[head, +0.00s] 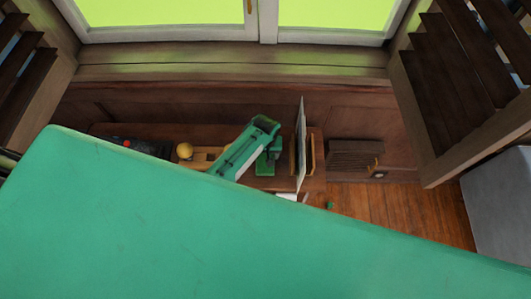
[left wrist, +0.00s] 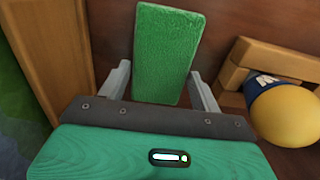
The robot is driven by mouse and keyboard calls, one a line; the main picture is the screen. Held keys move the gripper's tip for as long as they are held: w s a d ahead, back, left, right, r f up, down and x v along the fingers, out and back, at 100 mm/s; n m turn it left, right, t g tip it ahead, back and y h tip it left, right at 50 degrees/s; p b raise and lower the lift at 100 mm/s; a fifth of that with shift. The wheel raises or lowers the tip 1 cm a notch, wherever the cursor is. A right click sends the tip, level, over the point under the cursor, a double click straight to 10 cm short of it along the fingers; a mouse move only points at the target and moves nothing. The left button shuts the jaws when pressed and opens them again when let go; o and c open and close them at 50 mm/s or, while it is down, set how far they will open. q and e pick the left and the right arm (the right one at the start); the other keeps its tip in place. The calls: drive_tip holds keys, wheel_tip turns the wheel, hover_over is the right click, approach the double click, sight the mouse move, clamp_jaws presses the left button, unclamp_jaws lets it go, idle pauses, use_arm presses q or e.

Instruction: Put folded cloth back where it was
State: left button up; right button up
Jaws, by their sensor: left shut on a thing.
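The folded cloth (left wrist: 168,45) is a bright green, fuzzy rectangular block in the left wrist view. My left gripper (left wrist: 158,82) is shut on it, with a grey finger on each side of its lower part. The cloth extends away from the palm in front of a brown wooden surface; I cannot tell whether it touches that surface. In the head view my large green arm covers the lower left, and a smaller green part shows above the wooden top. I cannot clearly make out the fingertips or cloth there. My right gripper is not in view.
A yellow ball (head: 185,151) with a blue band sits by a wooden holder (left wrist: 240,65), right of the cloth in the wrist view. In the head view a thin upright panel (head: 300,140) stands right of small green items (head: 265,168). Wooden floor (head: 405,205) is open at right.

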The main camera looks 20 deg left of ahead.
sight(266, 156)
use_arm(q)
drive_tip(key=o, duration=0.9)
drive_tip(key=shift+f, duration=0.1)
wheel_tip(266, 156, up, 12)
drive_tip(key=shift+r+b, duration=0.15)
drive_tip(key=shift+b, duration=0.35)
